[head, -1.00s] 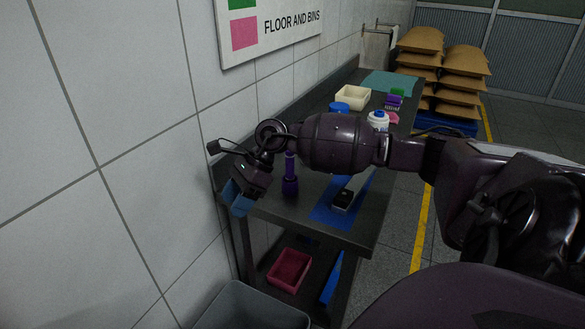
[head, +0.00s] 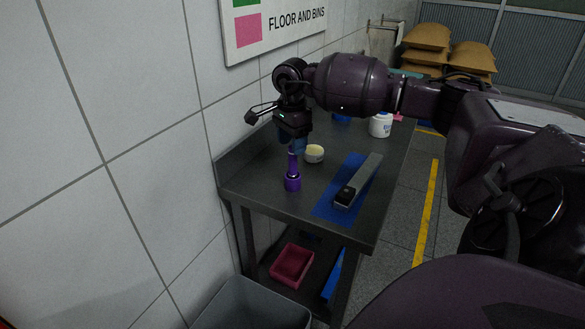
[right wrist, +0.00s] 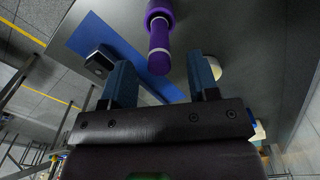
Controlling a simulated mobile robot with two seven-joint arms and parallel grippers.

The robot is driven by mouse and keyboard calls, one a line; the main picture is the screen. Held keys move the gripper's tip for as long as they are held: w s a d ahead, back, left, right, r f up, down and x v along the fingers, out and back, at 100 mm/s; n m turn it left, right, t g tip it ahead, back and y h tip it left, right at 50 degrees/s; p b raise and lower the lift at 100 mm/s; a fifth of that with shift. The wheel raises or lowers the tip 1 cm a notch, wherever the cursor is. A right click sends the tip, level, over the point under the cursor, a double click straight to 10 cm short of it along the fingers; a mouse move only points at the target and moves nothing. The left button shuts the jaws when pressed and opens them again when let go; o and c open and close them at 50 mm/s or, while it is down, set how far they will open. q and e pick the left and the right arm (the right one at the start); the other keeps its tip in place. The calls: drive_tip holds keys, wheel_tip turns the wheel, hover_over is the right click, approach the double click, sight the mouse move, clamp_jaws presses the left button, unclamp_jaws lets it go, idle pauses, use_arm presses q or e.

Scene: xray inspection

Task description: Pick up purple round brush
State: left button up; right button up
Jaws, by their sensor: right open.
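The purple round brush (head: 293,182) stands upright on the dark table, its wide part at the bottom and its handle pointing up. In the right wrist view the brush (right wrist: 160,38) lies ahead of the gap between the fingers, at the top of the picture. My right gripper (head: 298,147) points down from above, at the top of the brush handle in the head view. Its two blue fingers (right wrist: 163,76) are apart with nothing between them. In the head view the fingers partly overlap the handle top. My left gripper is not in view.
On the dark table (head: 262,195), a blue mat (head: 328,208) carries a long grey tool (head: 360,178) right of the brush. A round cream-topped container (head: 314,153) stands close behind the brush. A white bottle (head: 380,125) is farther back. A tiled wall borders the left.

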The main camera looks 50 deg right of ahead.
sight(293, 157)
drive_tip(key=shift+d+f, duration=0.1)
drive_tip(key=shift+f, duration=2.6)
drive_tip(key=shift+c, duration=0.2)
clamp_jaws()
drive_tip(key=shift+r, duration=0.2)
wheel_tip(293, 157, up, 20)
drive_tip(key=shift+p, duration=0.4)
